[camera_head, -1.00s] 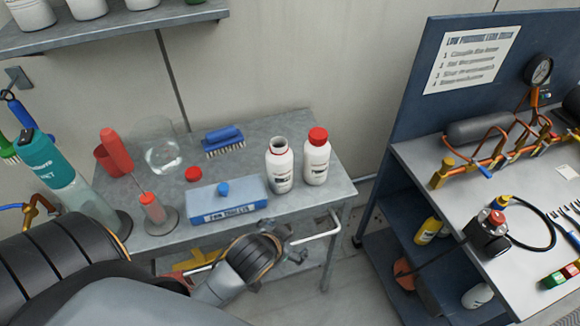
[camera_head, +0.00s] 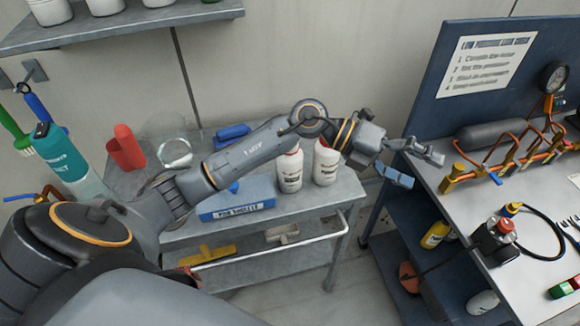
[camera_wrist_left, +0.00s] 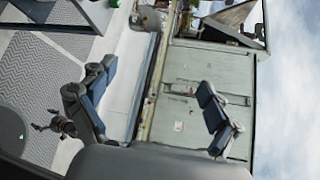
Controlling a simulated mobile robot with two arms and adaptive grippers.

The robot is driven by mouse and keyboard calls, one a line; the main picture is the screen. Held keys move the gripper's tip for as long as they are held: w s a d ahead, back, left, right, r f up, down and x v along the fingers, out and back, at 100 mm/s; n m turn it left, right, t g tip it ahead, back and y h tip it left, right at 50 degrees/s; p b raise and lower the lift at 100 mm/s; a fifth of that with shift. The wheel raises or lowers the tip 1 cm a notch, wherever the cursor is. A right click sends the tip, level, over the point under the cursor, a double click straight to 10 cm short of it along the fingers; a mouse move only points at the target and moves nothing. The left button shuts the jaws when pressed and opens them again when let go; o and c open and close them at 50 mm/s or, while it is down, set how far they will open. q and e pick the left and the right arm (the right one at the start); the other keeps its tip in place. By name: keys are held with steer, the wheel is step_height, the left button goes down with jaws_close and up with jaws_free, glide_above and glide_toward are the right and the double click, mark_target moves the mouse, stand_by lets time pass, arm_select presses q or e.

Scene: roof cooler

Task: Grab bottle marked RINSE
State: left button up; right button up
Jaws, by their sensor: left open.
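Two white bottles stand upright on the grey cart top in the head view: a left bottle (camera_head: 289,172) and a right bottle (camera_head: 326,165). Their labels are too small to read, so I cannot tell which is marked RINSE. My left arm passes in front of their tops. My left gripper (camera_head: 418,166) is open and empty, past the bottles to the right, near the edge of the blue-backed bench. In the left wrist view my left gripper (camera_wrist_left: 155,102) shows two spread fingers with nothing held between them. My right gripper is not in view.
A blue brush (camera_head: 232,133), red cup (camera_head: 126,147) and glass vessel (camera_head: 174,152) are farther back or left. The bench (camera_head: 520,195) at right carries copper pipework and a gauge (camera_head: 554,76).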

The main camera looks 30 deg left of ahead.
arm_select(q)
steer(key=w+a+f+m+g+y, duration=0.1)
steer(key=a+f+y, duration=0.4)
steer(key=a+y, duration=0.15)
steer(key=r+n+g+y, duration=0.2)
steer(key=y, duration=0.7)
glide_above(290, 161)
steer(key=w, duration=0.2)
steer(key=f+p, duration=0.1)
steer(key=f, duration=0.3)
steer(key=a+f+p, duration=0.1)
steer(key=f+p, duration=0.1)
steer(key=f, duration=0.2)
steer(key=f+p, duration=0.1)
steer(key=f, duration=0.3)
steer(key=shift+w+a+f+p, duration=0.1)
steer(key=shift+a+f+p, duration=0.2)
steer(key=shift+f, duration=0.7)
steer(key=c, duration=1.2)
